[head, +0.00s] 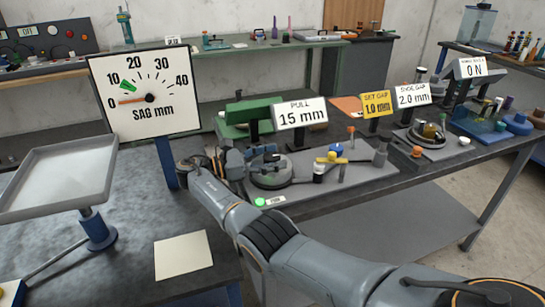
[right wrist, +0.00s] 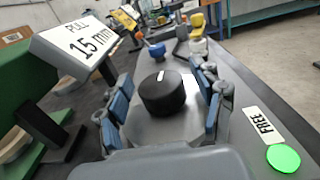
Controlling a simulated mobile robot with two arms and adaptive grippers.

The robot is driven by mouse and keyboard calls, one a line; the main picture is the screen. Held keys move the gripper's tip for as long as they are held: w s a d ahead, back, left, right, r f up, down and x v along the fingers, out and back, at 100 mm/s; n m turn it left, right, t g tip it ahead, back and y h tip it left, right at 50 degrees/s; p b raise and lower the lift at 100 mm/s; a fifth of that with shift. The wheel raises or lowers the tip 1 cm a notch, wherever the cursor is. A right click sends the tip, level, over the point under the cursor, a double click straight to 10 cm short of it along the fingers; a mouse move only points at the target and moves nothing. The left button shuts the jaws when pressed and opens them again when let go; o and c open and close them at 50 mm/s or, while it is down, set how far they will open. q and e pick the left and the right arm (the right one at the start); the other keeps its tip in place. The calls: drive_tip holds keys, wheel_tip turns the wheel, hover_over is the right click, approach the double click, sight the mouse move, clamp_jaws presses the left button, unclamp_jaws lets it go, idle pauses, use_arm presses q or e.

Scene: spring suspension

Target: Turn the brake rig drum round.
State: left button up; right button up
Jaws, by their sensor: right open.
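The brake rig drum (head: 270,180) appears to be the round grey part on the grey rig plate on the bench. In the right wrist view a black round knob (right wrist: 162,95) with a white mark stands on a grey disc (right wrist: 165,130). My right gripper (head: 262,165) is at this part in the head view. In the right wrist view my right gripper (right wrist: 164,105) is open, with a blue-padded finger on each side of the knob. Gaps show between pads and knob. A green lamp (right wrist: 283,158) glows beside a FREE label (right wrist: 263,125). My left gripper is out of view.
A PULL 15 mm sign (head: 301,114) stands behind the rig. The SAG mm dial (head: 145,90) and a grey tray (head: 60,180) are to the left.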

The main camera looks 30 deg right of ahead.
sight(273, 156)
wheel_tip(273, 156, up, 10)
drive_tip(key=shift+r, duration=0.1)
idle(0.4)
drive_tip(key=shift+s+f, duration=0.1)
drive_tip(key=shift+f, duration=0.1)
